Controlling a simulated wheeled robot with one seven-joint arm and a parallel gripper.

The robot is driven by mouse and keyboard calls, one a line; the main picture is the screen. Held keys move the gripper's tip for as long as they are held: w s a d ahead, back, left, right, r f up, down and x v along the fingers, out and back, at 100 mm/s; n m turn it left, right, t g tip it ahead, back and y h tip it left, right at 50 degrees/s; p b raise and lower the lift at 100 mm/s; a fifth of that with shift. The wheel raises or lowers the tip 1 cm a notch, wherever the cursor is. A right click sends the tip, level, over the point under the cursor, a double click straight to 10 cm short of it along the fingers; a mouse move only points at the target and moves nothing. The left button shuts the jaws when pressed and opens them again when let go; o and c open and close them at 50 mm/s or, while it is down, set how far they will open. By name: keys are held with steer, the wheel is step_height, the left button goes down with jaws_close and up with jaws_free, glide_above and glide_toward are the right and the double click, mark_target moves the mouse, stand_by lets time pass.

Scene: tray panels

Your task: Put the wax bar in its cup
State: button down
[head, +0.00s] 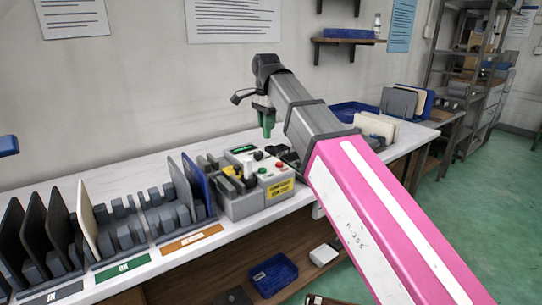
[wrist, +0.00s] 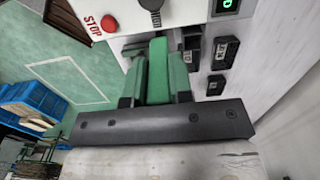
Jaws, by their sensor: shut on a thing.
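My gripper (head: 265,121) has green fingers and points down above the grey test box in the head view. In the wrist view my gripper (wrist: 160,88) is shut on a bright green bar (wrist: 159,58), which looks like the wax bar. The bar stands between the two darker green fingers, and its far end sticks out past them. In the head view I cannot tell the bar from the fingers. I cannot make out the cup in either view.
The grey test box (head: 240,204) stands on the white bench (head: 228,227), with a red STOP button (wrist: 109,24). Racks of upright panels (head: 122,232) stand to its left. More panels (head: 398,104) and a blue tray (head: 352,111) are at the right. A blue crate (head: 273,275) sits below.

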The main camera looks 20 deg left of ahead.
steer(key=s+a+r, duration=0.2)
steer(key=s+a, duration=0.2)
steer(key=a, duration=0.1)
steer(key=w+d+f, duration=0.1)
steer(key=w+f, duration=0.1)
steer(key=w, duration=0.1)
steer(key=w+d+f, duration=0.1)
steer(key=w+f, duration=0.1)
steer(key=w, duration=0.2)
steer(key=w+d+f, duration=0.2)
steer(key=w+f, duration=0.1)
steer(key=w, duration=0.1)
steer(key=shift+f, duration=2.1)
steer(key=shift+f, duration=0.1)
steer(key=c, duration=1)
jaws_free()
step_height(320, 180, up, 12)
steer(key=shift+r, duration=0.15)
